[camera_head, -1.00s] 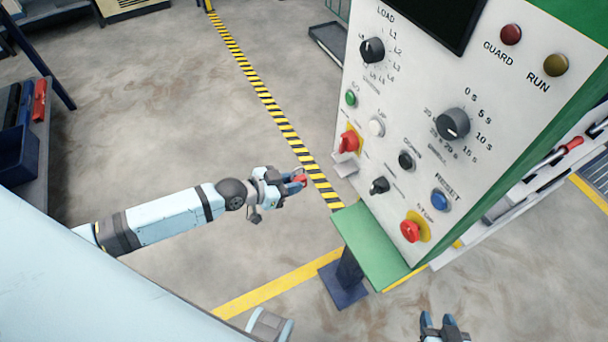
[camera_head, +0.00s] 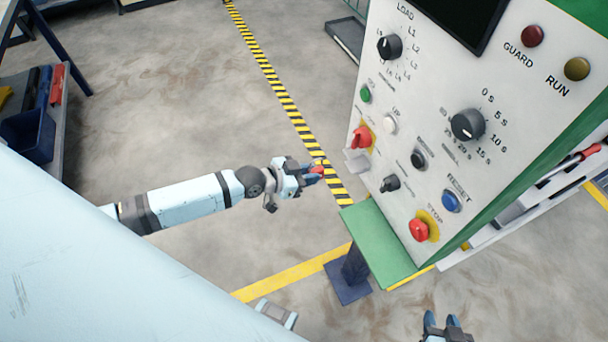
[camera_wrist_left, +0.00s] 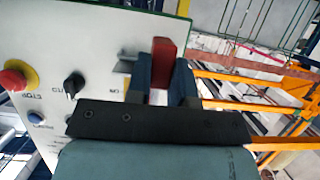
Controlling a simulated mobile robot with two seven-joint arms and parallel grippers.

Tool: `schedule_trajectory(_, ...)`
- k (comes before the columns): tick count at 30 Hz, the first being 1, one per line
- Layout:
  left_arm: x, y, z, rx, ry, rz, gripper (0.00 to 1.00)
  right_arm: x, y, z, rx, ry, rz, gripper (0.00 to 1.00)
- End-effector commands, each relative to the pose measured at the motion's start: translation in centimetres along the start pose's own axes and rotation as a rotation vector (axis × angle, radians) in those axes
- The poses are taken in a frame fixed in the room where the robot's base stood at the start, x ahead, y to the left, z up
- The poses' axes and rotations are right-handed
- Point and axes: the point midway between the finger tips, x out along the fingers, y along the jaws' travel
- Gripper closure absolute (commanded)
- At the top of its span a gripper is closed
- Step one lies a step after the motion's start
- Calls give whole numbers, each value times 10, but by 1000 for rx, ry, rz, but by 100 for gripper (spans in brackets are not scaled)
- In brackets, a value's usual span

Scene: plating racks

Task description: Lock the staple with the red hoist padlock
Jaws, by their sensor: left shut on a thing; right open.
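My left gripper (camera_head: 309,174) is shut on the red padlock (camera_head: 318,169), left of the control panel (camera_head: 408,104) and apart from it in the head view. In the left wrist view the padlock (camera_wrist_left: 162,58) stands between the two dark fingers (camera_wrist_left: 160,78), in front of the panel face. Its shackle is hard to make out. A pale grey bracket (camera_head: 357,161), perhaps the staple, juts from the panel's left edge below a red rotary switch (camera_head: 361,137). My right gripper (camera_head: 443,324) is open and empty at the bottom edge of the head view.
A green ledge (camera_head: 380,243) sticks out under the panel. A black selector knob (camera_wrist_left: 73,84) and a red stop button (camera_wrist_left: 14,78) project from the panel. A blue bin (camera_head: 28,135) stands at far left.

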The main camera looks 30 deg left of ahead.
Motion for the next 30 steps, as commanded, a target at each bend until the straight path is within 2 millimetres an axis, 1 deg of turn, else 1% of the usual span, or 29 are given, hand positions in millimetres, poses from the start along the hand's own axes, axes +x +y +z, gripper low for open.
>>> schedule_trajectory(18, 29, 0, -13, -1, 2, 1, 100, 0, 1, -2, -2, 6, 2, 57)
schedule_trajectory(30, 48, 0, -20, 0, 3, 0, 100, 2, 2, 1, -2, 5, 2, 57)
